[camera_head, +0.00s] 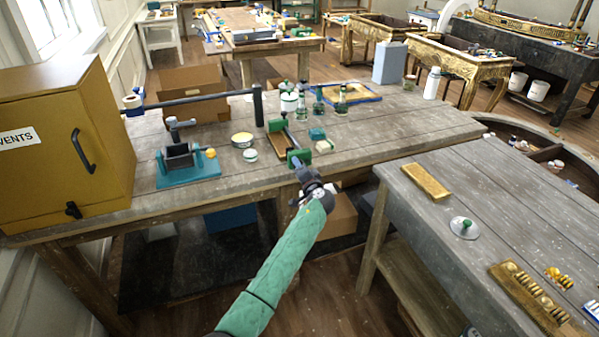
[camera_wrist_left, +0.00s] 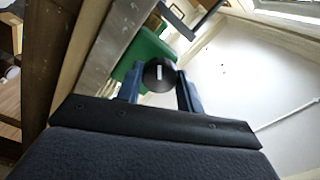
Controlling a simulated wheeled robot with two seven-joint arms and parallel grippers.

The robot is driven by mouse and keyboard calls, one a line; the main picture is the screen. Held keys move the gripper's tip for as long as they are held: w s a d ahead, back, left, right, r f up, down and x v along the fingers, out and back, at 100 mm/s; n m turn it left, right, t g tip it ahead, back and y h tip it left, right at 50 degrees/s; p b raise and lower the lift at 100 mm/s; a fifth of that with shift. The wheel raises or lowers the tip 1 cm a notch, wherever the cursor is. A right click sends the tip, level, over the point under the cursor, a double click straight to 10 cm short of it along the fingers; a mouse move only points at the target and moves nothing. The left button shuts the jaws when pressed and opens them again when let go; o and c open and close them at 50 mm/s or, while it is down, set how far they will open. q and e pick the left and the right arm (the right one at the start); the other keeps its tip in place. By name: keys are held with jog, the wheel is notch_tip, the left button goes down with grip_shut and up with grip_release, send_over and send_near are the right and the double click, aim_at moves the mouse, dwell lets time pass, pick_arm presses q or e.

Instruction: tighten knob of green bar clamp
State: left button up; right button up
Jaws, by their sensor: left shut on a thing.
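The green bar clamp (camera_head: 299,157) lies at the front edge of the grey wooden workbench (camera_head: 225,170), its bar running back over a small framed piece. My left gripper (camera_head: 309,185) is at the near end of the clamp, just off the bench edge. In the left wrist view the clamp's round black knob (camera_wrist_left: 159,75) sits between my left gripper's two blue fingers (camera_wrist_left: 160,92), which are shut on it. The clamp's green body (camera_wrist_left: 146,52) is right behind the knob. My right gripper is not in view.
A teal-based vise (camera_head: 187,168) stands on the bench to the left, with tins (camera_head: 242,140) beside it. Small bottles (camera_head: 318,104) stand behind the clamp. A yellow cabinet (camera_head: 60,150) is at far left. A second bench (camera_head: 480,200) stands close on the right.

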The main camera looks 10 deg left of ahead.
pick_arm(q)
jog(key=n+p, duration=0.4)
jog(key=n, duration=0.7)
jog(key=n+p, duration=0.4)
jog(key=n, duration=0.8)
jog(key=n+p, duration=0.4)
jog(key=n, duration=0.8)
jog(key=shift+s+d+f, duration=0.1)
jog(key=shift+d+f, duration=0.05)
jog(key=shift+f, duration=0.1)
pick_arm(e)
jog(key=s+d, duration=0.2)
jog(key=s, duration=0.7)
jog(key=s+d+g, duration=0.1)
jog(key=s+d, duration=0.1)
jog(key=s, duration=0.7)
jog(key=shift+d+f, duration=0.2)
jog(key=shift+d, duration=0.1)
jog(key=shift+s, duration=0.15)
